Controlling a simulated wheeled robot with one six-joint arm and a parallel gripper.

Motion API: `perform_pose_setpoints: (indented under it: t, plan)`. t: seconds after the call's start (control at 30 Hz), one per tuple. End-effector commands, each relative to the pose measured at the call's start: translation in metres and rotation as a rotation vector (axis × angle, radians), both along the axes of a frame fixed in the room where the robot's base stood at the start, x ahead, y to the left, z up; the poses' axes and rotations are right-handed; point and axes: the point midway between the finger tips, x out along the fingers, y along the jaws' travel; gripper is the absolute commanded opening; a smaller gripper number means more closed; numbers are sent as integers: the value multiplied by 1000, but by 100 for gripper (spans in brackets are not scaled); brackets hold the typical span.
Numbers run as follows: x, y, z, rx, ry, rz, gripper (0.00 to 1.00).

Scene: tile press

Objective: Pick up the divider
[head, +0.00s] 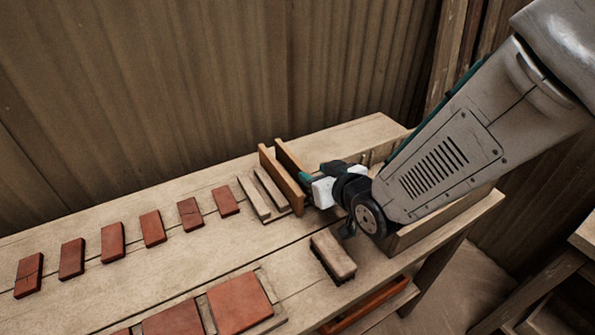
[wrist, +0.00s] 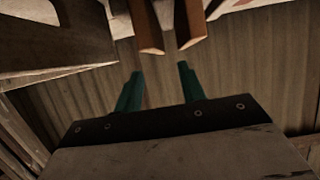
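Two thin upright brown wooden boards stand side by side on the bench; I cannot tell which is the divider. The nearer board (head: 279,183) and the farther board (head: 290,158) also show end-on at the top of the wrist view, as a left board (wrist: 146,28) and a right board (wrist: 190,25). My gripper (head: 314,177) is just right of them in the head view. In the wrist view its green fingers (wrist: 158,80) are spread apart with nothing between them, and the boards' ends lie beyond the tips.
Two pale wooden strips (head: 254,198) lie left of the boards. A row of red tiles (head: 153,228) runs along the bench (head: 190,262). A brush (head: 333,256) lies in front of my gripper, and larger red tiles (head: 239,303) lie at the front. A corrugated wall stands behind.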

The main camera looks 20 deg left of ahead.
Motion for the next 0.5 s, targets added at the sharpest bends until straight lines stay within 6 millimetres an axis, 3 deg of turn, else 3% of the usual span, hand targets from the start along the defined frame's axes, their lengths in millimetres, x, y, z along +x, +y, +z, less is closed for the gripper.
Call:
perform_pose_setpoints:
  t: [0.27, 0.5]
  plan:
    - [16, 22, -12, 10, -7, 9, 40]
    - [42, 40, -27, 10, -6, 8, 40]
